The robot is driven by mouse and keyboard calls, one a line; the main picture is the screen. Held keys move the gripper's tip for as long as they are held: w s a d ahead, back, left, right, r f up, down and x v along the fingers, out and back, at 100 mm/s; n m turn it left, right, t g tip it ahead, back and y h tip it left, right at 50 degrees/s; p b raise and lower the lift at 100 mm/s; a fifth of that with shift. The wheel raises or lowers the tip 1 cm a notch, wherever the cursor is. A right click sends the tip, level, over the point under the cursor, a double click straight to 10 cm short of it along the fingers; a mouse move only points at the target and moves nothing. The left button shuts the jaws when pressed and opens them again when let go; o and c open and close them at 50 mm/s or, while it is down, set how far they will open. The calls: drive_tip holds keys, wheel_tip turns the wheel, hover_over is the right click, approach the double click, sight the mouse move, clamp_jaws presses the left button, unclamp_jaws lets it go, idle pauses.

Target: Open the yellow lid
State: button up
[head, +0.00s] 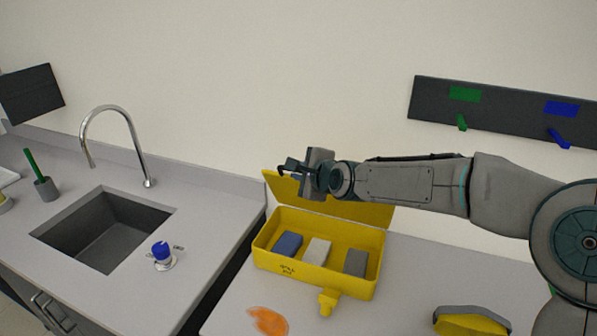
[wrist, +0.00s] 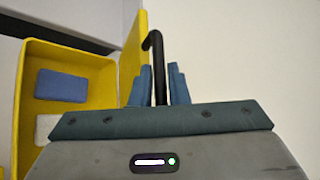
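The yellow lid (head: 345,210) stands raised, roughly upright, along the back edge of the yellow box (head: 315,278). The box is open at the top. A blue block (head: 287,244), a pale block (head: 317,251) and a dark grey block (head: 355,262) lie inside. My gripper (head: 290,167) is above the back left of the box, near the lid's upper left edge. In the wrist view the lid (wrist: 133,50) rises left of the fingers. A thin black hook (wrist: 157,60) stands between the close-set fingers, its tip bent left toward the lid. Whether it touches the lid is unclear.
A sink (head: 103,235) with a tall tap (head: 115,115) and a blue knob (head: 160,250) are at the left. An orange spill (head: 268,321) lies before the box. A yellow and grey object (head: 470,322) sits at the front right. A dark rail (head: 500,110) hangs on the wall.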

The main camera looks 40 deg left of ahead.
drive_tip(key=shift+o, duration=1.2)
drive_tip(key=shift+d, duration=0.1)
drive_tip(key=b+v, duration=0.1)
drive_tip(key=v, duration=1.2)
drive_tip(key=shift+s+d+r+b, duration=0.15)
drive_tip(key=shift+s+r+b, duration=0.05)
drive_tip(key=shift+b, duration=0.1)
